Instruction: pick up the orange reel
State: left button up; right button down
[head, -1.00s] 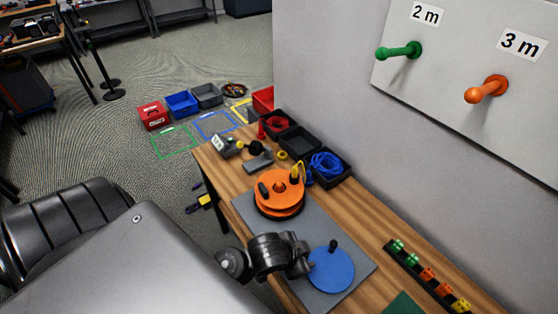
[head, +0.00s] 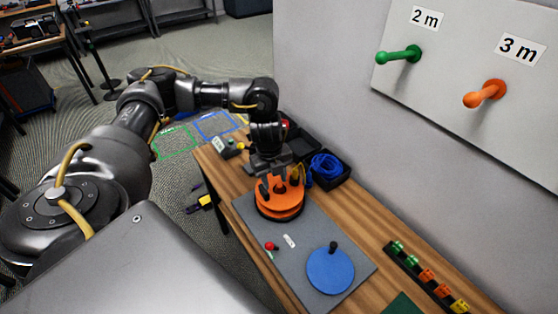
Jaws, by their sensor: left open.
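The orange reel (head: 284,208) lies on the grey mat (head: 254,229) on the wooden table, in the head view. A dark base shows under its rim. My left gripper (head: 279,184) points down over the reel and is open. Its fingers are at the reel's top, close to the hub, and cover part of it. I cannot tell whether the fingers touch the reel. My right gripper is not in view.
A blue disc (head: 330,271) with a black knob lies on the mat's near part. A red-topped switch (head: 270,246) sits nearby. A black bin with blue cable (head: 326,168) stands behind. Wall pegs (head: 486,94) are at upper right.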

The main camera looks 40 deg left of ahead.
pick_arm(q)
notch_tip(320, 180, up, 2)
send_over(264, 189)
jog(key=shift+n+g+y, duration=0.3)
jog(key=shift+y, duration=0.1)
jog(key=shift+s+f+b, duration=0.15)
jog(key=shift+f+b, duration=0.4)
jog(key=shift+f, duration=2.45)
jog(key=f, duration=0.4)
jog(key=shift+w+a+f, duration=0.1)
jog(key=shift+w+f, duration=0.1)
jog(key=shift+f, duration=0.2)
grip_shut()
